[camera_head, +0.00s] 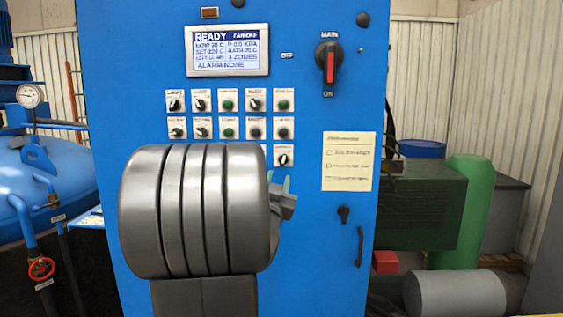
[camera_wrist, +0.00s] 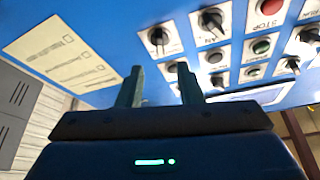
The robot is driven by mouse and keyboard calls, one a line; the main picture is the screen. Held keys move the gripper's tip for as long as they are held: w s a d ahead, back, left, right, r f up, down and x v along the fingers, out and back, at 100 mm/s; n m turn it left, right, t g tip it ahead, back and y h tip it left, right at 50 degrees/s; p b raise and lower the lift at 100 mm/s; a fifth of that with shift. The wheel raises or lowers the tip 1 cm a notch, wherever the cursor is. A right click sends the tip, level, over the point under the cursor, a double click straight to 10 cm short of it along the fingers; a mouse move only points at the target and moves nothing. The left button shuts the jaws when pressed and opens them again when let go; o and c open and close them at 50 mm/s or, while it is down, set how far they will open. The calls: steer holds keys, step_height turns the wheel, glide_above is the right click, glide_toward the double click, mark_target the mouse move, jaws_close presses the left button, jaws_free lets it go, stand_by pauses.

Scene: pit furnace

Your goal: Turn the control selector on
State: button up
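The blue control panel (camera_head: 305,20) carries rows of small black selector knobs and green buttons. The labels are too blurred in the head view to tell which knob is the control selector. The top-left knob (camera_head: 174,104) and the lone lower-right knob (camera_head: 284,159) are two of them. In the wrist view, a black selector (camera_wrist: 158,38) is just beyond my fingertips, and another (camera_wrist: 212,21) with a label ending in "AN" is to its right. My gripper (camera_head: 279,182) is in front of the panel's lower knobs. Its two fingers stand apart and empty in the wrist view (camera_wrist: 160,70).
A display (camera_head: 228,50) reads READY. The red-handled MAIN switch (camera_head: 330,66) points down at ON. A paper note (camera_head: 349,161), a small black latch (camera_head: 344,214) and a handle (camera_head: 360,246) are at right. A red STOP button (camera_wrist: 270,6) shows in the wrist view.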

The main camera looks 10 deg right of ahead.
mark_target(283, 161)
steer(key=p+x, duration=0.1)
steer(key=x, duration=0.7)
steer(key=shift+f+p, duration=0.1)
steer(key=shift+p, duration=0.25)
steer(key=shift+c, duration=0.4)
jaws_close()
